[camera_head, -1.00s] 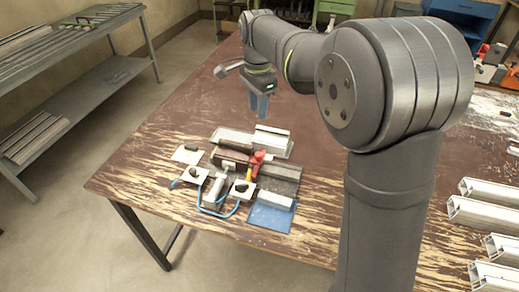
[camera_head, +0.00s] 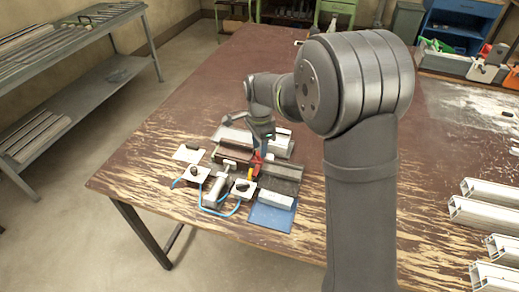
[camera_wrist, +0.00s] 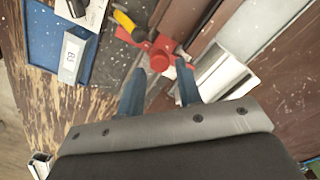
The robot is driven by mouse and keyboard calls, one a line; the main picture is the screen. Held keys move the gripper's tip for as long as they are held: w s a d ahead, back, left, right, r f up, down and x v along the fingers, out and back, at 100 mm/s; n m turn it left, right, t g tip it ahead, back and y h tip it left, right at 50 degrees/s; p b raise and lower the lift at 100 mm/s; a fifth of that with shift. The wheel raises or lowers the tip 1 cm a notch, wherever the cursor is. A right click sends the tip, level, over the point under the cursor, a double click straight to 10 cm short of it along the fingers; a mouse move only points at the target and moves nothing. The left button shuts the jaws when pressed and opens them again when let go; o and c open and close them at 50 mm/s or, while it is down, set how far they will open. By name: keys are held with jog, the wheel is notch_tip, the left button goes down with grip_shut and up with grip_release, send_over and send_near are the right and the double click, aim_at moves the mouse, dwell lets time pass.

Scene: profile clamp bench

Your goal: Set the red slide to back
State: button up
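A red part with a round red knob (camera_wrist: 160,61) and a yellow-and-black handle (camera_wrist: 127,22) sits on the clamp fixture in the wrist view. It appears as a small red piece (camera_head: 257,158) in the head view, partly hidden by my gripper. It is the only red thing on the fixture, though I cannot tell which position it is set to. My gripper (camera_wrist: 161,72) is open, with its two blue fingers apart on either side of the knob. No contact with the knob is clear. In the head view my gripper (camera_head: 264,146) is low over the fixture.
A blue mat (camera_head: 270,217) bears a grey block (camera_head: 276,199) at the fixture's front right. Two pale plates with black knobs and blue tubing (camera_head: 237,212) lie in front. Metal rails (camera_wrist: 248,38) run close beside my fingers. Aluminium profiles (camera_head: 483,213) lie far right.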

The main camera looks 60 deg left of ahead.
jog(key=shift+f, duration=0.95)
jog(key=shift+c, duration=0.2)
grip_shut()
jog(key=w+d, duration=0.8)
jog(key=shift+w+d, duration=0.3)
jog(key=shift+w, duration=0.05)
jog(key=shift+o, duration=0.2)
grip_release()
jog(key=shift+d, duration=0.1)
